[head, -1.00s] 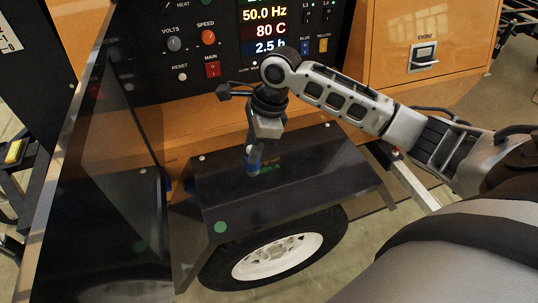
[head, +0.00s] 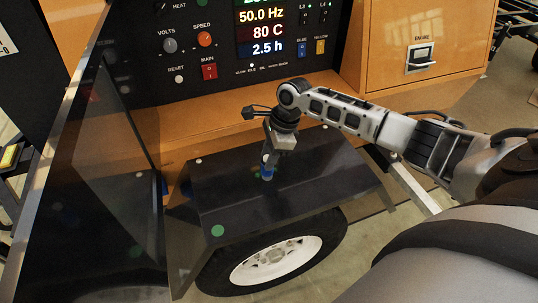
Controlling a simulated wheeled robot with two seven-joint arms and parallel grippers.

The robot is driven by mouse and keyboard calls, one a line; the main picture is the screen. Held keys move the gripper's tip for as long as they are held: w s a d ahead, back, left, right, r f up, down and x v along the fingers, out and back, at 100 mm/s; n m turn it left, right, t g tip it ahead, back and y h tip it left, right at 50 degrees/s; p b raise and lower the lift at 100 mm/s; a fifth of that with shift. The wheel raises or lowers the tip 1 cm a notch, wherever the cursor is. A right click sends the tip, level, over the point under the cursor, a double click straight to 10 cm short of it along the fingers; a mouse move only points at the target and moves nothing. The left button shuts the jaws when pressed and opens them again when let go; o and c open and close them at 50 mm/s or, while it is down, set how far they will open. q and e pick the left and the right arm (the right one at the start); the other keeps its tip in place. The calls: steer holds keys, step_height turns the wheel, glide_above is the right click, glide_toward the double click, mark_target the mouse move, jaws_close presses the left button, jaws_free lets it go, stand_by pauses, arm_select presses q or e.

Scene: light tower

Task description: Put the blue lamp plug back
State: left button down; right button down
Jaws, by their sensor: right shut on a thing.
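My right gripper (head: 268,158) reaches in from the right and points down over the dark fender top. It is shut on the blue lamp plug (head: 267,172), whose blue body shows below the fingers, close to or at the fender surface. I cannot tell whether the plug touches the surface. No socket for the plug can be made out in this view. My left gripper is not in view.
The dark fender (head: 330,172) covers a tyre with a white wheel (head: 277,262). Behind it stands the control panel (head: 190,80) with a lit display (head: 262,30) and several switches. An orange cabinet (head: 425,50) with an engine switch is at the right. A dark upright panel (head: 115,170) borders the left.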

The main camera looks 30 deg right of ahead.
steer(key=c, duration=1)
jaws_free()
steer(key=shift+f, duration=0.1)
steer(key=shift+c, duration=0.2)
steer(key=v, duration=1.2)
steer(key=s+a+f+n+t, duration=0.1)
steer(key=a+f+n, duration=0.3)
steer(key=a, duration=0.1)
steer(key=s+a+f+n+t+y, duration=0.1)
steer(key=s+a+f+n, duration=0.1)
steer(key=a+f+n, duration=0.1)
steer(key=s+a+f+n+t, duration=0.2)
steer(key=a+f+n, duration=0.2)
steer(key=a, duration=0.3)
steer(key=shift+s+a+f+n+y+p, duration=0.15)
steer(key=shift+a+f+n+y+p, duration=0.2)
steer(key=shift+n, duration=0.35)
steer(key=s+a+f+n+t+h, duration=0.1)
steer(key=s+n+t, duration=0.1)
steer(key=s+n, duration=0.4)
steer(key=s+a+f+n+t+h, duration=0.1)
steer(key=s+a+f+n+t, duration=0.1)
steer(key=s+n, duration=0.4)
steer(key=shift+f+n+t, duration=0.3)
steer(key=shift+t, duration=0.2)
